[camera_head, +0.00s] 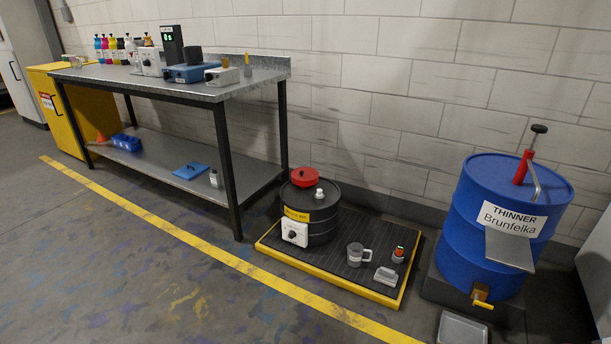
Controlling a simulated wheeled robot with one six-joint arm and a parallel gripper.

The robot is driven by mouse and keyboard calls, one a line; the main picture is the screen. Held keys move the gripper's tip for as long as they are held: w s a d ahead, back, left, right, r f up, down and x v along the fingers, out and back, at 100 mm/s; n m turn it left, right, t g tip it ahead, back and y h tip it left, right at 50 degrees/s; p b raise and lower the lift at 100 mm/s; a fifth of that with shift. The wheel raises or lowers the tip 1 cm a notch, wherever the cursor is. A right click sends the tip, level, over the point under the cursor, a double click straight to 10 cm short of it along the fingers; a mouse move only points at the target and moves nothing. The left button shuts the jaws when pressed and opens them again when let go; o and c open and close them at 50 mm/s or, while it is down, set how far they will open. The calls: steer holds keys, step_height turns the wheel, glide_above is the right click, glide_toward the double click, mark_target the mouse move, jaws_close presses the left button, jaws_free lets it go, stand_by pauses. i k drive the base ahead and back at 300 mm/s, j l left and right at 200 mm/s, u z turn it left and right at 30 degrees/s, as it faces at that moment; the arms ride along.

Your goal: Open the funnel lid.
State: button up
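A red round lid (305,176), which looks like the funnel lid, sits on top of the black drum (323,232) near the middle of the view. It appears shut, lying flat over whatever is under it. A small white cap (319,194) is on the drum top just in front of the lid. The drum has a yellow label and a white box with a dark knob (294,232) on its front. My gripper is not in view.
The drum stands on a black ribbed platform with a yellow edge (330,286), beside a grey mug (357,254). A metal workbench (190,86) stands at left, a blue thinner drum (505,225) at right. The floor in front is clear.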

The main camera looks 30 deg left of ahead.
mark_target(305, 172)
steer(key=i+j, duration=0.15)
steer(key=j, duration=0.4)
steer(key=i+j+u, duration=0.1)
steer(key=j, duration=0.5)
steer(key=i+j, duration=0.2)
steer(key=j, duration=0.35)
steer(key=i+j+u, duration=0.1)
steer(key=j, duration=0.45)
steer(key=i+j, duration=0.25)
steer(key=j, duration=0.3)
steer(key=i+j+u, duration=0.1)
steer(key=j, duration=0.45)
steer(key=i+j, duration=0.3)
steer(key=j, duration=0.25)
steer(key=i+j+u, duration=0.1)
steer(key=j, duration=0.4)
steer(key=i, duration=0.1)
